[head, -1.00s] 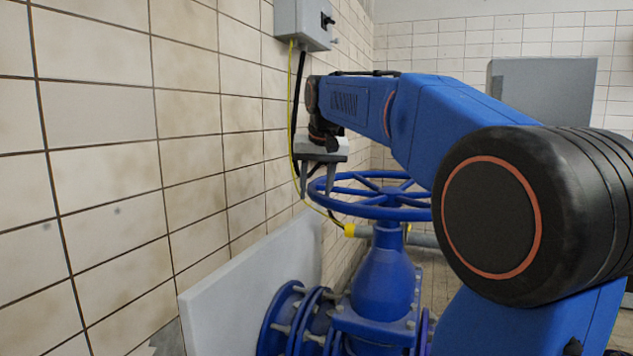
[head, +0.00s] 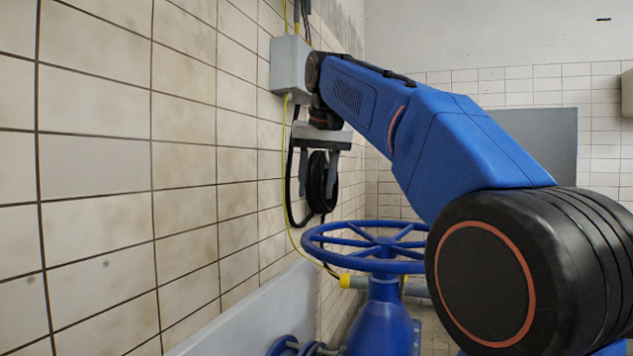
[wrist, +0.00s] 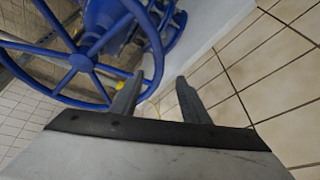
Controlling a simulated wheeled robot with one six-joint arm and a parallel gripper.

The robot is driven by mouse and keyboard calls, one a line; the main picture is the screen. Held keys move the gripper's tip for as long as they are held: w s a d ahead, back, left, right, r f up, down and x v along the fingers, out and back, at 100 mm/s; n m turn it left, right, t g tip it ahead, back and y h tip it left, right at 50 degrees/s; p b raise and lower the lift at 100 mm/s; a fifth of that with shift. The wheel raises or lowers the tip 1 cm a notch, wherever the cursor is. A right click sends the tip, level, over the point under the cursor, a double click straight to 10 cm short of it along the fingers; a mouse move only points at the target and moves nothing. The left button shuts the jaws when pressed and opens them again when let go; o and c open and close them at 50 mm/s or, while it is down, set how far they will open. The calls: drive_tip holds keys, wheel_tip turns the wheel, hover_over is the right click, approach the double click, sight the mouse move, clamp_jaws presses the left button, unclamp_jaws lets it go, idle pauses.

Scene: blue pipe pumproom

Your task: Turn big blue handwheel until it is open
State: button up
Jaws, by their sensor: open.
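The big blue handwheel (head: 383,249) lies level on top of a blue valve body (head: 382,318), left of my arm's large black joint, which hides its right edge. My gripper (head: 317,192) points down, open and empty, above the wheel's left side near the tiled wall. Clear space shows between the fingertips and the rim. In the wrist view the two fingers (wrist: 160,82) are apart with nothing between them. Which way the wheel has turned cannot be told.
The tiled wall (head: 185,180) runs close along the left. A grey box (head: 288,66) with a yellow cable hangs on it. A black coil (head: 319,182) shows behind my fingers. A pale panel (head: 265,315) stands below. A grey cabinet (head: 540,140) is behind.

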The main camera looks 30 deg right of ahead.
drive_tip(key=shift+s+r, duration=0.25)
drive_tip(key=shift+r, duration=0.3)
drive_tip(key=shift+w+d, duration=0.1)
drive_tip(key=shift+w, duration=0.15)
drive_tip(key=c, duration=0.9)
drive_tip(key=w+d+f+m, duration=0.1)
drive_tip(key=w+d, duration=0.3)
drive_tip(key=w, duration=0.1)
drive_tip(key=w+d+f+m+g+h, duration=0.1)
drive_tip(key=w+d+f, duration=0.1)
drive_tip(key=w+d, duration=0.2)
drive_tip(key=w+d+f+m, duration=0.1)
drive_tip(key=w+d+f, duration=0.1)
drive_tip(key=w+d, duration=0.2)
drive_tip(key=shift+w+f, duration=0.25)
drive_tip(key=shift+w, duration=0.85)
clamp_jaws()
wheel_tip(320, 180, down, 10)
drive_tip(key=shift+s+a, duration=0.15)
